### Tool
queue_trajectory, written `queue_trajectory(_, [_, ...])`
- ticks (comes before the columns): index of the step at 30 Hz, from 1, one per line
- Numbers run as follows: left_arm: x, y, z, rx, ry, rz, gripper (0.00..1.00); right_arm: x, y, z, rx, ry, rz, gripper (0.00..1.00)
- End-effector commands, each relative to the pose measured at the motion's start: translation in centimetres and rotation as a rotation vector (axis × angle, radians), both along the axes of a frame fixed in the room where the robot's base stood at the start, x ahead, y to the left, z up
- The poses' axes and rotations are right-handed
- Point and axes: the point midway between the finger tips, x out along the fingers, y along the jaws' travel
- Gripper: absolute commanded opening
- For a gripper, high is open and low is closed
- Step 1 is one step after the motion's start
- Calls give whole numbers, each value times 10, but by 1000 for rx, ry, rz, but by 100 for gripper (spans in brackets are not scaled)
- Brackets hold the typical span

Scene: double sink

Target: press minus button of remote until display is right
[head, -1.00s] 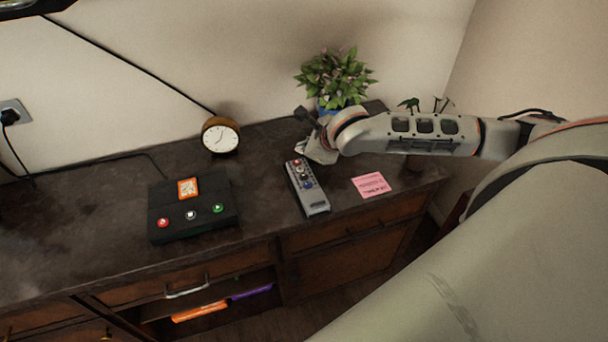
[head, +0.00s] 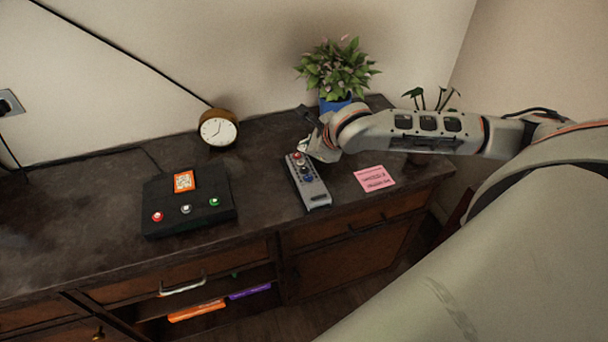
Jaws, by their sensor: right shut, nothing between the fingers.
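The grey remote (head: 314,190) lies on the dark dresser top, with several coloured buttons toward its far end. My right gripper (head: 303,153) is shut and empty, its tip at the far end of the remote. I cannot tell whether it touches a button. The black box (head: 188,222) to the left has an orange-framed display (head: 184,181) and red, white and green buttons. The display's content is too small to read. A pink note (head: 374,178) with writing lies right of the remote. My left gripper is not in view.
A round clock (head: 218,128) and a leafy plant (head: 337,68) in a blue pot stand at the back by the wall. A second small plant (head: 430,97) is behind my right arm. The dresser top (head: 265,180) between box and remote is clear.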

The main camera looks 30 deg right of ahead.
Motion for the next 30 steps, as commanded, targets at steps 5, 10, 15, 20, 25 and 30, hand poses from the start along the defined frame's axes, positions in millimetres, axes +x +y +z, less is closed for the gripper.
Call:
queue_trajectory(5, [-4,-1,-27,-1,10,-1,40,0,0,-22,1,1,1,0])
queue_trajectory(10, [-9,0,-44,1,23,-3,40,-1,0,-39,0,4,0,0])
queue_trajectory(15, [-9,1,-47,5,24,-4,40,0,0,-51,0,1,-1,0])
queue_trajectory(20, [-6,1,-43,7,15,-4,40,0,0,-55,0,-1,0,0])
queue_trajectory(25, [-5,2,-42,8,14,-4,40,0,0,-55,0,-1,0,0])
queue_trajectory(30, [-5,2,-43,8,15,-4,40,0,0,-55,0,-1,0,0])
